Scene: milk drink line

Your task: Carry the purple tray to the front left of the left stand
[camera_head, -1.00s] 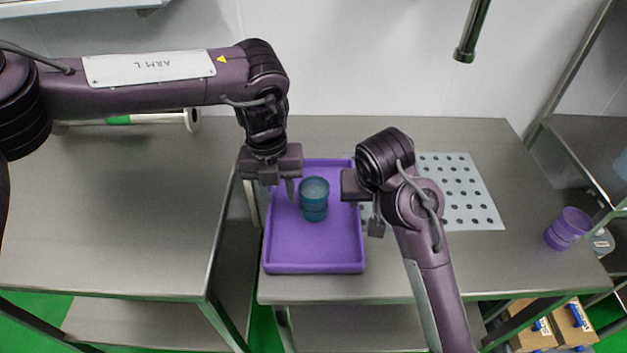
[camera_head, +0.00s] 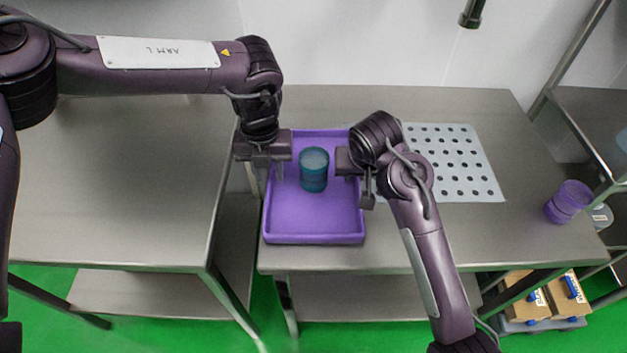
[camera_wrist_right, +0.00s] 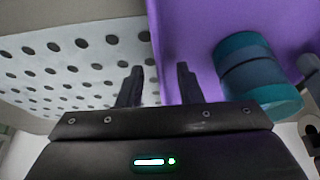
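The purple tray (camera_head: 315,228) lies on the right-hand metal stand, at its left edge. A teal stacked container (camera_head: 314,172) stands upright inside it and also shows in the right wrist view (camera_wrist_right: 256,75). My left gripper (camera_head: 265,174) is at the tray's left wall, open, one finger inside the wall and the other outside. My right gripper (camera_head: 362,186) is at the right wall. In the right wrist view (camera_wrist_right: 158,85) its fingers are apart, with the tray's edge between them. The left stand (camera_head: 120,190) has a bare top.
A perforated white plate (camera_head: 460,165) lies right of the tray. Purple cups (camera_head: 568,202) stand at the stand's right end, beside a metal shelf. A narrow gap separates the two stands. Boxes (camera_head: 545,300) sit low at right. A dark pipe (camera_head: 473,12) hangs above.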

